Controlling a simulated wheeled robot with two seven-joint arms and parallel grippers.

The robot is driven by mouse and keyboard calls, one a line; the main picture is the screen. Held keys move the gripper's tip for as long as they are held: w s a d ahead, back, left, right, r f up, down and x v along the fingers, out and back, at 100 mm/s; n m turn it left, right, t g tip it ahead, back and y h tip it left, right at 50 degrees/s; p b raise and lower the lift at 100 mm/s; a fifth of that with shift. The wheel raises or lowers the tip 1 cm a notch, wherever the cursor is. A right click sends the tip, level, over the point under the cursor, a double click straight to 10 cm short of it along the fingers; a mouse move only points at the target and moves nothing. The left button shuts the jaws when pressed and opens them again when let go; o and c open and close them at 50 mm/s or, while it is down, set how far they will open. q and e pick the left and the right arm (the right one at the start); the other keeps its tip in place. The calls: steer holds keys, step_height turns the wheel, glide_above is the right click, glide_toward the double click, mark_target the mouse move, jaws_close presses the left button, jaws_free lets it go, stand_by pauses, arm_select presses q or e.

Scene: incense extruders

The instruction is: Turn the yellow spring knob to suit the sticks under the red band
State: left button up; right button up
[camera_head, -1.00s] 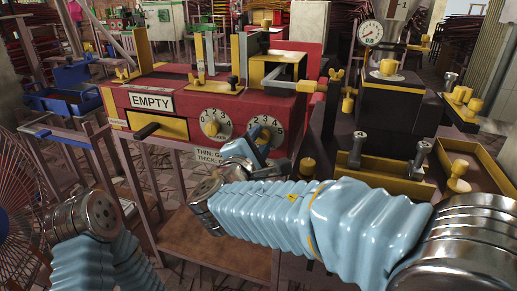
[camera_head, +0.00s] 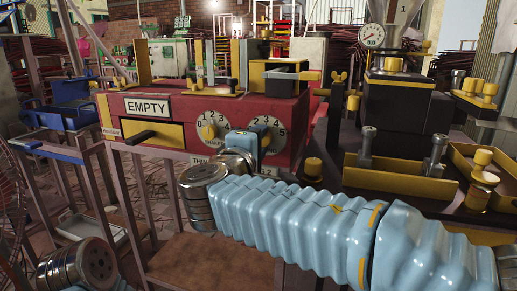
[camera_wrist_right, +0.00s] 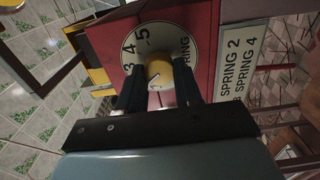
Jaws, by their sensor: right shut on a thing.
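The yellow spring knob (camera_wrist_right: 159,72) sits on a round pale dial (camera_wrist_right: 147,38) marked SPRING. My right gripper (camera_wrist_right: 160,78) is shut on the knob, one finger on each side. A pale mark shows on the knob, but I cannot tell which number it points at. In the head view the spring dial (camera_head: 269,122) is partly hidden by my right gripper (camera_head: 258,142). Numbers 2 to 5 show around its edge. The red band and the sticks under it cannot be made out. My left gripper is out of view.
The red machine (camera_head: 180,149) carries an EMPTY plate (camera_head: 147,104) and a second dial (camera_head: 214,131) with a yellow knob. A sign (camera_wrist_right: 243,65) reads SPRING 2 and SPRING 4. A black machine (camera_head: 396,120) with a gauge (camera_head: 371,35) and yellow trays (camera_head: 398,181) stands right.

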steer(key=shift+f, duration=0.15)
steer(key=o, duration=1)
steer(key=shift+o, duration=0.2)
steer(key=shift+s, duration=0.15)
steer(key=v, duration=1.3)
steer(key=shift+s+p, duration=0.3)
steer(key=shift+a, duration=0.15)
